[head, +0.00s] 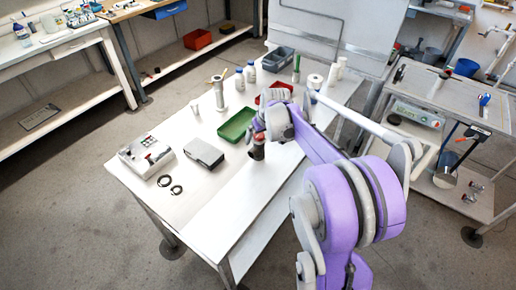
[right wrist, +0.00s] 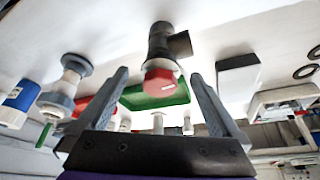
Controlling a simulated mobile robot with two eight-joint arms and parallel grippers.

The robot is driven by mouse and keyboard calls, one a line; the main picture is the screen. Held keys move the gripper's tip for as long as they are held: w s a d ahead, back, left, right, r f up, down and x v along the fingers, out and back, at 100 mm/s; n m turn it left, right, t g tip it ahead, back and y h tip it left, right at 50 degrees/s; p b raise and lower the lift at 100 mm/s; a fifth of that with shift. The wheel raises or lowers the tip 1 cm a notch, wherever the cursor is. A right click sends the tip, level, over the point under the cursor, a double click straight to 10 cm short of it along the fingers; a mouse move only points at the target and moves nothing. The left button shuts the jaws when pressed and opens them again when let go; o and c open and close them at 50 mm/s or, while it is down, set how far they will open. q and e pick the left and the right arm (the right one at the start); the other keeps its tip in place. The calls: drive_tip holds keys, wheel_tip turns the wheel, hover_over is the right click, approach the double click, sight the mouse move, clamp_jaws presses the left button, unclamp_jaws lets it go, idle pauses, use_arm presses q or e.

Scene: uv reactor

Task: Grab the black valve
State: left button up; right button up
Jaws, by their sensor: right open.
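The black valve (right wrist: 160,42) is a dark pipe body with a side branch and a red cap at one end. In the right wrist view, its red end lies in line with the gap between my fingers. My right gripper (right wrist: 158,74) is open, with one finger on each side of that gap and no visible contact. In the head view, the valve (head: 257,149) stands on the white table, just below my right gripper (head: 261,127), which partly covers it. My left gripper is not in view.
A green tray (head: 236,126) is close beside the valve, with a dark grey box (head: 204,152) to its left. A control box (head: 146,155) and two black rings stand farther left. Bottles and a blue-grey bin (head: 278,59) are behind. The table's front strip (head: 215,215) is clear.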

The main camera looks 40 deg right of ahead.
drive_tip(key=shift+x, duration=1)
drive_tip(key=shift+s, duration=0.1)
drive_tip(key=shift+c, duration=0.3)
drive_tip(key=shift+r, duration=0.1)
clamp_jaws()
